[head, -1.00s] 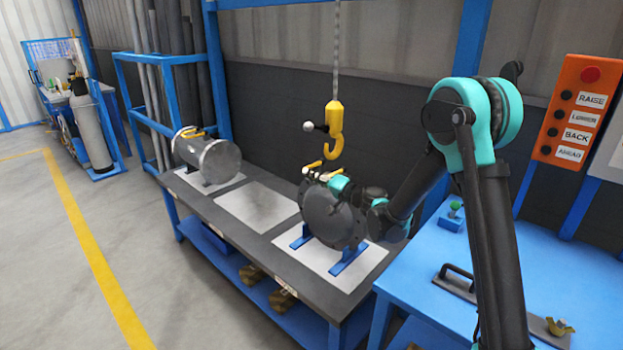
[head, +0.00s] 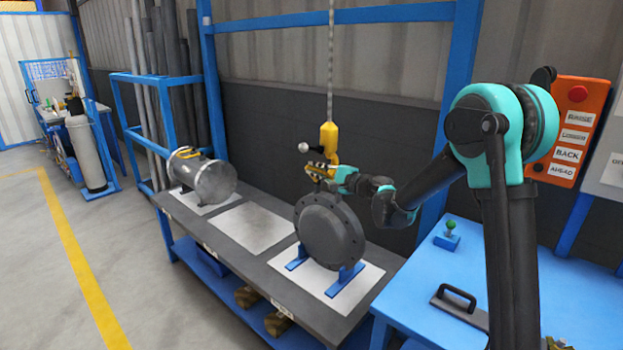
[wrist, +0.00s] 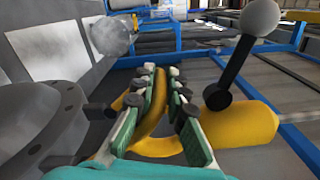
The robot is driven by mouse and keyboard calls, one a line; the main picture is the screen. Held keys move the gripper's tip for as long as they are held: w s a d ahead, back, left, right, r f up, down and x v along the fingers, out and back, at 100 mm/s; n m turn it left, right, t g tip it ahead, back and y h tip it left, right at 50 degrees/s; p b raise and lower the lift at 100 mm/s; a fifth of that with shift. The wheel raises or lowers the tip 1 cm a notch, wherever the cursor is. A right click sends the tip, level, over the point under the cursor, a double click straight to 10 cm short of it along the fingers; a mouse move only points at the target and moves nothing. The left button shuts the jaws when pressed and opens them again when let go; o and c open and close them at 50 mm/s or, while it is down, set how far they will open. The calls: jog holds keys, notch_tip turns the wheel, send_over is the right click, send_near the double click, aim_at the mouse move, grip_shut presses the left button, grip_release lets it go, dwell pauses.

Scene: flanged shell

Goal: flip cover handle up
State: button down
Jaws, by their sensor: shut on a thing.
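The dark round flanged cover (head: 330,232) stands upright on blue feet on the bench. Its bolted edge also shows at the left in the wrist view (wrist: 40,115). I cannot make out a handle on it. My gripper (head: 322,170) is above the cover's top edge. In the wrist view its green-padded fingers (wrist: 160,95) are shut on the curved part of the yellow hook (wrist: 150,125). The hook's body (head: 328,136) hangs on a chain, with a white-balled black lever (wrist: 235,60) beside it. The fingers hide part of the hook.
A grey metal shell (head: 205,182) with a yellow handle lies at the bench's left. An empty pale plate (head: 250,228) is between it and the cover. A blue table (head: 530,270) at right holds a black-handled plate (head: 458,303). An orange button panel (head: 575,130) hangs above.

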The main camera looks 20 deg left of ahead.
jog(key=shift+w+d+r+m, duration=0.3)
jog(key=shift+w+r+m, duration=0.1)
jog(key=shift+w, duration=0.25)
jog(key=shift+w+d+r+m, duration=0.25)
jog(key=shift+w+r+m, duration=0.15)
jog(key=shift+w, duration=0.2)
jog(key=c, duration=1.5)
grip_release()
jog(key=shift+w+d, duration=0.1)
jog(key=shift+c, duration=0.2)
jog(key=v, duration=0.8)
